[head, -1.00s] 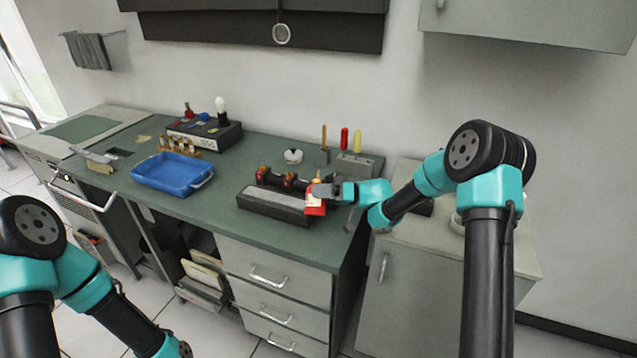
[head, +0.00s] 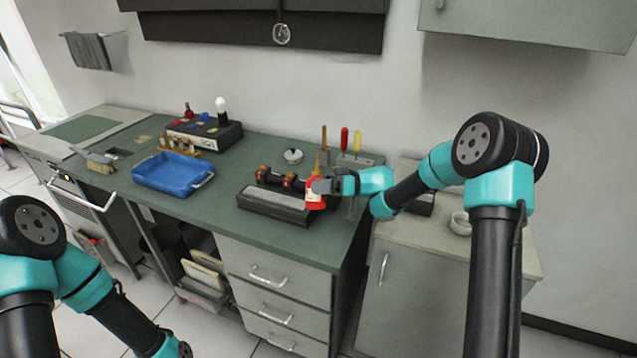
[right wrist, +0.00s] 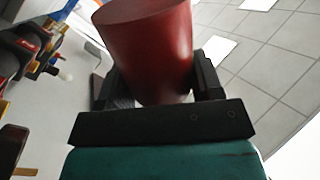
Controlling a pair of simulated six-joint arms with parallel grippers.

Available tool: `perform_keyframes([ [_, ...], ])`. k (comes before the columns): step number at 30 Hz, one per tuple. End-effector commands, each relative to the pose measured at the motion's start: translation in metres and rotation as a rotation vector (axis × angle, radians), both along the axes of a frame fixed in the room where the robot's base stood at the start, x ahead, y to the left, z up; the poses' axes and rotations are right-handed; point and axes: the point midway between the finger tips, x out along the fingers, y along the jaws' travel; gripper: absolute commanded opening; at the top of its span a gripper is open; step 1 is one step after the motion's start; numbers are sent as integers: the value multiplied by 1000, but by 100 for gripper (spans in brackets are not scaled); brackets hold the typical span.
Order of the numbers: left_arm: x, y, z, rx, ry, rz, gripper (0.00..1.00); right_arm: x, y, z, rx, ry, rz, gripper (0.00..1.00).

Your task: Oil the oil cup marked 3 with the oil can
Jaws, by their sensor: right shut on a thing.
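My right gripper (head: 320,187) is shut on the red oil can (head: 315,197), which has a pale label and a thin orange spout pointing up. In the right wrist view the can's red body (right wrist: 150,50) sits between the two dark fingers. The can is at the right end of a dark bench device (head: 275,203) with a horizontal shaft and reddish-brown fittings (head: 289,181). The can hides that end of the device. I cannot make out the oil cups' marks, nor whether the can touches the device. My left arm shows at lower left, its gripper out of frame.
A blue tray (head: 172,186) lies left of the device on the green bench top (head: 235,224). A holder with upright red and yellow handled tools (head: 350,140) stands behind the can. A small white-topped pot (head: 293,156) stands behind the device. A grey cabinet (head: 440,262) is at right.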

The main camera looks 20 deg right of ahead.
Motion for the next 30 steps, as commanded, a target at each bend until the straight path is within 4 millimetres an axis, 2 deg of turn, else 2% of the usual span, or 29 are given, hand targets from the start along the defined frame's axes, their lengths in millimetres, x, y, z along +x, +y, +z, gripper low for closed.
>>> perform_keyframes([
  [12, 0, 0, 0, 0, 0, 0, 43, 0, 0, 23, -160, -440, 0, 18],
  [30, 0, 0, 0, 0, 0, 0, 43, 0, 0, 25, -171, -471, -2, 18],
])
